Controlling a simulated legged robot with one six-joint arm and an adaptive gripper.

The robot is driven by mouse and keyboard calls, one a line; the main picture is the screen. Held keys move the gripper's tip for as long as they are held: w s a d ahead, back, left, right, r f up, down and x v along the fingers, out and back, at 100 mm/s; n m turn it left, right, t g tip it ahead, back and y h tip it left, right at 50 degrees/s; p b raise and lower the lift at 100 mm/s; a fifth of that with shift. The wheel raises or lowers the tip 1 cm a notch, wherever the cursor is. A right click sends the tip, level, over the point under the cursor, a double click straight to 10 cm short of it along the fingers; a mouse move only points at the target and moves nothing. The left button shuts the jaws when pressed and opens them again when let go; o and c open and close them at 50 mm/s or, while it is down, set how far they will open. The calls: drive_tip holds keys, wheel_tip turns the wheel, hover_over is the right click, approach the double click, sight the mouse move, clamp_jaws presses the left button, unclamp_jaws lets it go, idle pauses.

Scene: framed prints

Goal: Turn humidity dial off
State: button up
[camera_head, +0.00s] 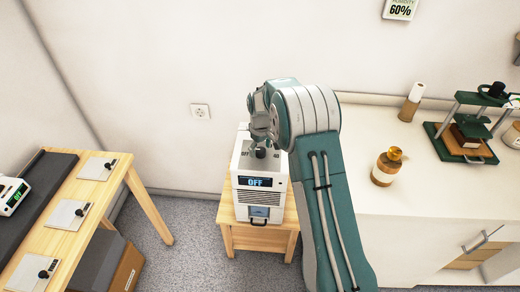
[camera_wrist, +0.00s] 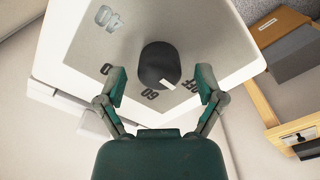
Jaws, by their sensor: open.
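The humidity dial (camera_wrist: 159,62) is a round black knob with a white pointer mark on the top of a white box (camera_head: 244,192). In the wrist view the pointer faces the lower right, on the side of the OFF label, with 60 just below the knob and 40 at upper left. The box's front display (camera_head: 256,182) reads OFF. My gripper (camera_wrist: 161,85) is open, its two green fingers apart on either side of the knob's near edge. No contact with the knob is visible. In the head view my gripper (camera_head: 258,143) is over the box top, partly hiding the dial.
The box stands on a small wooden table (camera_head: 227,230). A white counter (camera_head: 430,205) at right holds an amber jar (camera_head: 387,167) and a green press (camera_head: 465,135). A wooden bench (camera_head: 118,170) with switch plates stands at left. A wall display (camera_head: 400,9) reads 60%.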

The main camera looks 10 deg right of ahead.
sight(260, 149)
drive_tip(key=shift+r, duration=0.15)
wheel_tip(260, 149, up, 12)
drive_tip(key=shift+f, duration=0.2)
idle(0.5)
